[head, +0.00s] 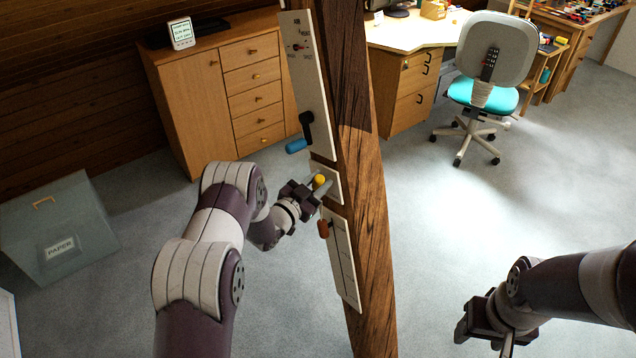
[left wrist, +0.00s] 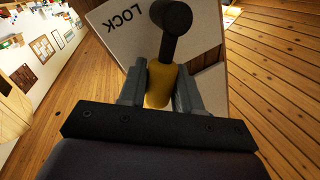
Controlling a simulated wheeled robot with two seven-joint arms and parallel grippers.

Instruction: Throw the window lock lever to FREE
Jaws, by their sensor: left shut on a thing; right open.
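The lock lever has a black arm and a yellow grip (head: 320,179). It is mounted on a small white plate (head: 333,188) on the timber brace. In the left wrist view the yellow grip (left wrist: 158,88) sits between my two left fingers, and the black arm (left wrist: 170,30) runs from it to the plate. The word LOCK (left wrist: 127,20) shows upside down on the plate; no FREE mark can be seen. My left gripper (head: 314,190) is shut on the yellow grip. My right gripper (head: 480,330) is open and empty, low at the right, away from the brace.
The timber brace (head: 365,180) leans through the middle. A cabinet, paper bin (head: 60,225) and chair (head: 490,65) stand farther off.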

